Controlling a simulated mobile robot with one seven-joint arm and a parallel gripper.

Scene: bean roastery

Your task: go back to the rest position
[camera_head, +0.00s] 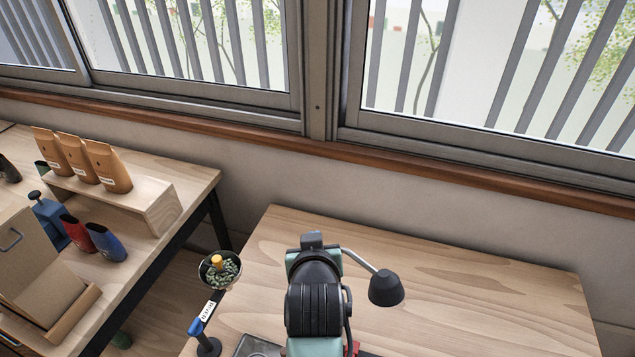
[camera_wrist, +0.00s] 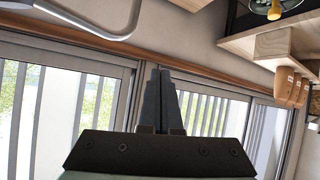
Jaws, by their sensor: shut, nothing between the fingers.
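My gripper (camera_wrist: 158,100) shows in the wrist view, its two dark fingers together with nothing between them. It points toward the barred windows and touches nothing that I can see. In the head view my mint and black arm stands at the bottom middle, in front of the right wooden table (camera_head: 480,300). The fingers cannot be made out in the head view, as the arm's black joint covers that area.
A dark-headed lamp-like thing (camera_head: 386,288) on a bent rod is close right of my arm. A bowl with a yellow-topped piece (camera_head: 222,270) and a blue-handled tool (camera_head: 197,327) are close left. The left table has bags (camera_head: 108,167) on a riser. The right table's right side is clear.

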